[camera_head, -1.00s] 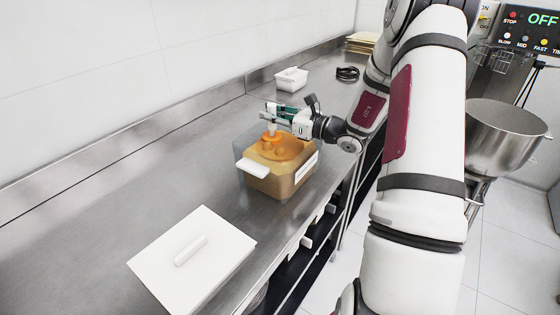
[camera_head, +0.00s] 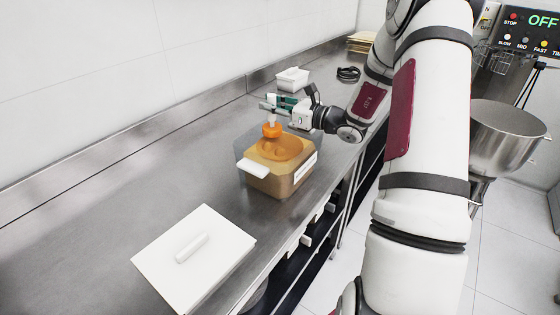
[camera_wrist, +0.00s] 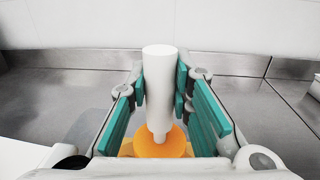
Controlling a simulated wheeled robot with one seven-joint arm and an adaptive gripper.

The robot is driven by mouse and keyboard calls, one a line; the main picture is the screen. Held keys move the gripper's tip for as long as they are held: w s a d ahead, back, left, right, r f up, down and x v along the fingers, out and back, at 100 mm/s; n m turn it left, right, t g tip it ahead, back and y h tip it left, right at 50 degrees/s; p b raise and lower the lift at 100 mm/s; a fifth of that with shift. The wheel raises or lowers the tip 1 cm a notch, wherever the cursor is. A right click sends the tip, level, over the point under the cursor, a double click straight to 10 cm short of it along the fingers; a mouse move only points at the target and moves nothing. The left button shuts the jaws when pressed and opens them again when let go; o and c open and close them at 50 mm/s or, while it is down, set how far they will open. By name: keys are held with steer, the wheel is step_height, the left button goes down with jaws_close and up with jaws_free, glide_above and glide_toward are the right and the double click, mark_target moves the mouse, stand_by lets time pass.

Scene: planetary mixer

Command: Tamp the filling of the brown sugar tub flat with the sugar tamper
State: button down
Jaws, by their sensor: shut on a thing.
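The sugar tamper has a white handle (camera_wrist: 158,85) and an orange foot, which shows in the head view (camera_head: 271,130) and at the bottom of the wrist view (camera_wrist: 163,145). My gripper (camera_head: 276,106) is shut on the white handle, with the teal finger pads on either side of it. The brown sugar tub (camera_head: 268,184) is a clear box with brown filling and a white label on its right side. The tamper's foot is over the tub, above the filling (camera_head: 282,148). The filling's surface looks uneven, with a hollow. The wrist view does not show the filling clearly.
A white lid (camera_head: 215,243) with a handle lies on the steel counter (camera_head: 100,190) at the front. A small white container (camera_head: 292,79) and a dark coil (camera_head: 348,73) sit farther back. The steel mixer bowl (camera_head: 505,138) is at the right.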

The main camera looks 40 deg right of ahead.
steer(key=s+a+p, duration=0.2)
steer(key=a, duration=0.1)
steer(key=shift+s+a+r, duration=0.25)
steer(key=shift+s+r, duration=0.15)
steer(key=shift+f+b, duration=1)
steer(key=shift+f, duration=1.05)
steer(key=shift+f, duration=0.25)
steer(key=shift+r, duration=0.2)
stand_by(0.5)
steer(key=shift+r+p, duration=0.8)
steer(key=shift+r, duration=0.95)
